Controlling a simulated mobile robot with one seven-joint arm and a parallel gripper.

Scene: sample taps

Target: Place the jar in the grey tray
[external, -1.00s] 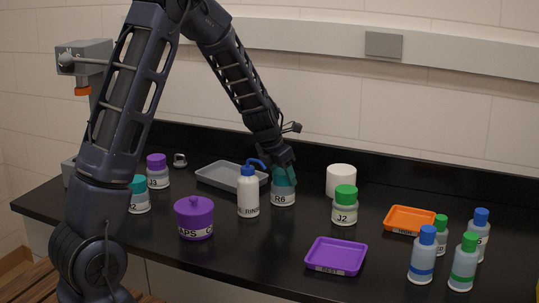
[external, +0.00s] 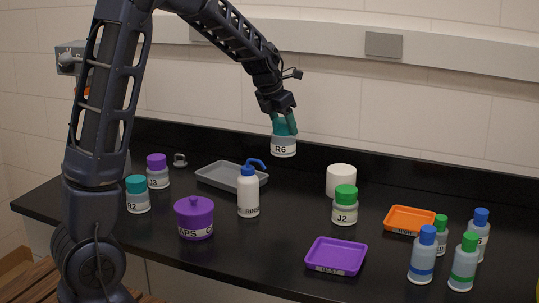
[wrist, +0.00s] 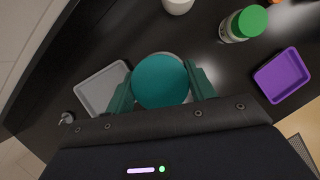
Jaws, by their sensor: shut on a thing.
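The jar labelled R6 (external: 284,148) has a teal lid and a clear body with a white label. My gripper (external: 284,124) is shut on its lid and holds it upright in the air above the bench. In the wrist view the teal lid (wrist: 160,80) fills the space between the fingers and hides the jar's body. The grey tray (external: 216,180) lies empty on the bench, left of and below the held jar in the external view. It also shows in the wrist view (wrist: 95,82), left of the lid, partly hidden by a finger.
The white wash bottle (external: 248,195) with a blue spout stands right in front of the grey tray. Jar J2 (external: 345,207), a white cylinder (external: 340,180), a purple tray (external: 336,257) and an orange tray (external: 409,220) are to the right. Jar J3 (external: 158,174) stands left of the grey tray.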

